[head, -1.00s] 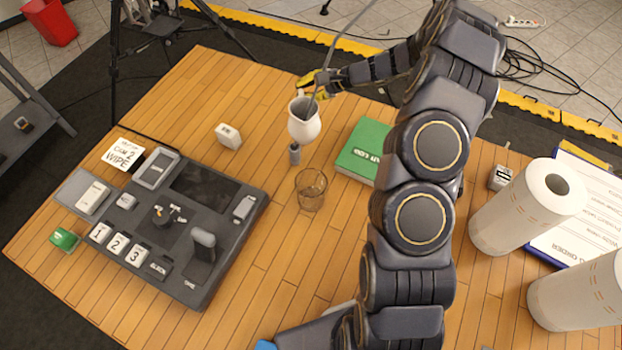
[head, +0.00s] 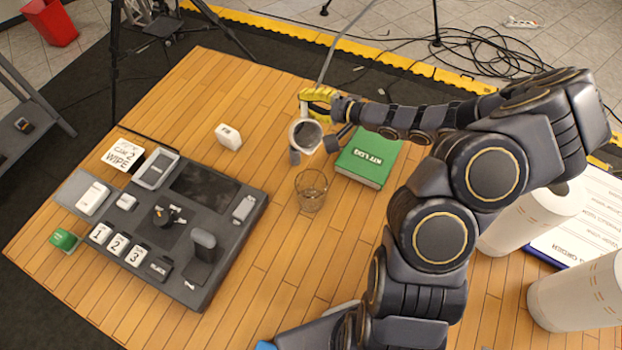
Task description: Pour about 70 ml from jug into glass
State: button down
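The white jug (head: 295,143) is held off the table behind the glass. It is tilted, with its round mouth facing the camera and towards the glass.
A green book (head: 368,158) lies right of the glass. A dark switcher console (head: 165,262) fills the left of the table. A small white block (head: 228,136) stands behind it. Paper rolls (head: 577,292) stand at the right. Bare table lies in front of the glass.

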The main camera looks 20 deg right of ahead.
aim_at(310, 120)
jog(key=shift+s+a+f+n+t+y, duration=0.15)
jog(key=shift+s+n+t+y, duration=0.15)
jog(key=shift+s+n+t, duration=0.25)
jog(key=shift+s+n+t+b, duration=0.35)
jog(key=shift+n+b, duration=0.1)
jog(key=shift+b, duration=0.25)
jog(key=shift+s+a+r+n+t+y+b, duration=0.1)
jog(key=shift+s+r+n+t+y+b, duration=0.2)
jog(key=shift+s+n+b, duration=0.15)
jog(key=shift+r+n, duration=0.15)
jog(key=shift+n, duration=0.1)
jog(key=shift+s, duration=0.1)
jog(key=shift+s+a+f+n+t+y+b, duration=0.1)
jog(key=shift+s+f+n+t+y+b, duration=0.2)
jog(key=shift+b, duration=0.4)
jog(key=shift+s+a+f+n+t+y+b, duration=0.1)
jog(key=shift+s+n+y+b, duration=0.2)
jog(key=shift+n+b, duration=0.3)
jog(key=shift+s+a+r+n+y+b, duration=0.2)
jog(key=shift+s+n+y+b, duration=0.1)
jog(key=shift+s+b, duration=0.3)
dwell(0.4)
